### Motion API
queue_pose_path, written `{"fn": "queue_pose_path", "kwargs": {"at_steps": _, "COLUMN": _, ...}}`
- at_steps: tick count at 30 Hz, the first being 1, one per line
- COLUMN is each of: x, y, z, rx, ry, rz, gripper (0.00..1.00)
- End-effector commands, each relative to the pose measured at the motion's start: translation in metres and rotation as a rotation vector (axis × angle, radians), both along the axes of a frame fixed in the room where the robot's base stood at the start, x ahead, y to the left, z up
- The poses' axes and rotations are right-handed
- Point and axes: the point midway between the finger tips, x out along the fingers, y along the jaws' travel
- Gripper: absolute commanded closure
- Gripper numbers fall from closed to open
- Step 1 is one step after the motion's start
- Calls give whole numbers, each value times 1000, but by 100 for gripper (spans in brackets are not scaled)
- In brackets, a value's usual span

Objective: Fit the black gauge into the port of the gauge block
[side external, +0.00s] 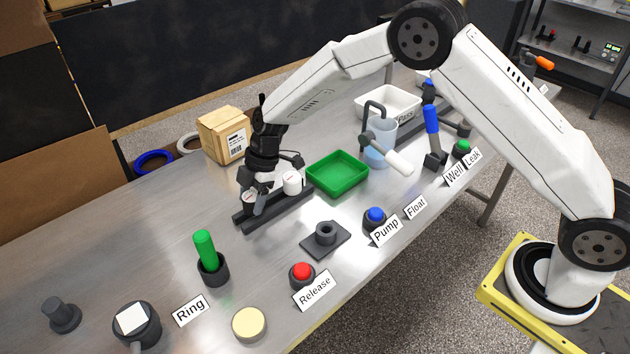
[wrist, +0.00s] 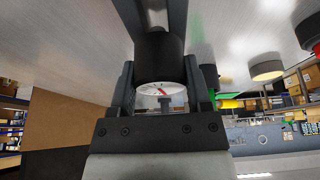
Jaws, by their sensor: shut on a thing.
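The black gauge (wrist: 160,58) has a dark round body and a white dial with a red needle. In the wrist view it sits between the two fingers of my gripper (wrist: 165,88), which is shut on it. In the side view my gripper (side external: 254,204) points down at the left part of a dark rack (side external: 275,207), and the gauge's pale dial (side external: 249,197) shows there. I cannot tell whether the gauge touches the rack. The gauge block (side external: 326,240), a dark plate with a raised round port, lies apart to the right, its port empty.
A white gauge (side external: 293,183) stands on the rack just right of my gripper. A green tray (side external: 338,174) is behind it. A green cylinder in a dark cup (side external: 213,270), a red button (side external: 302,273) and a blue button (side external: 375,216) stand around the block.

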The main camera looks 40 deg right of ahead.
Motion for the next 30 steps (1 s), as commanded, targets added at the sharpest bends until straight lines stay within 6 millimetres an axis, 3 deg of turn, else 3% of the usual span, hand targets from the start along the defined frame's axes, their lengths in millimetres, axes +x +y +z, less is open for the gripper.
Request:
{"fn": "queue_pose_path", "kwargs": {"at_steps": 5, "x": 0, "y": 0, "z": 23, "rx": 2, "ry": -2, "rz": 1, "gripper": 99}}
{"fn": "queue_pose_path", "kwargs": {"at_steps": 14, "x": -26, "y": -8, "z": 53, "rx": 2, "ry": 0, "rz": 1, "gripper": 99}}
{"fn": "queue_pose_path", "kwargs": {"at_steps": 21, "x": -51, "y": -15, "z": 83, "rx": 1, "ry": 0, "rz": 1, "gripper": 99}}
{"fn": "queue_pose_path", "kwargs": {"at_steps": 30, "x": -96, "y": -28, "z": 102, "rx": 2, "ry": 1, "rz": 0, "gripper": 99}}
